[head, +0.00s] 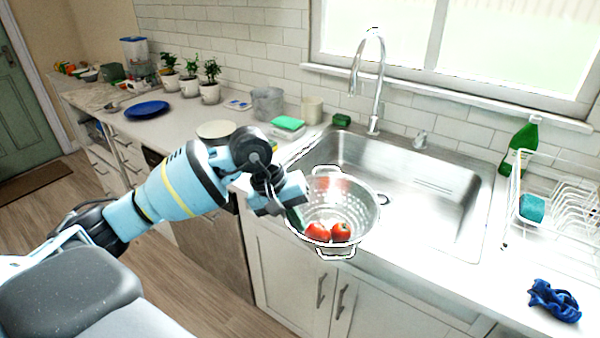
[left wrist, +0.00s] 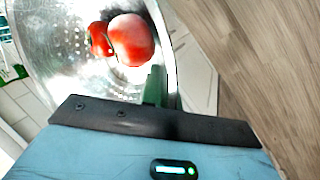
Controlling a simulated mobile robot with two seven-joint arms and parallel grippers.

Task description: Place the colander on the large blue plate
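The metal colander (head: 352,215) has two loop handles and holds red tomatoes (head: 330,232). It overlaps the sink's front edge and the cabinet front in the head view. My left gripper (head: 294,214) is at the colander's left rim and looks shut on it; the far finger is hidden. In the left wrist view, a green fingertip (left wrist: 155,86) lies against the colander wall (left wrist: 60,45) near the rim, with the tomatoes (left wrist: 131,40) inside. The large blue plate (head: 147,109) lies empty on the left counter, well away from the colander. My right gripper is not in view.
The sink (head: 440,195) is behind the colander. A pale plate (head: 216,130), potted plants (head: 210,85), a grey bucket (head: 267,104) and a green sponge box (head: 288,123) stand on the left counter. A dish rack (head: 565,205) and blue cloth (head: 553,300) are at right.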

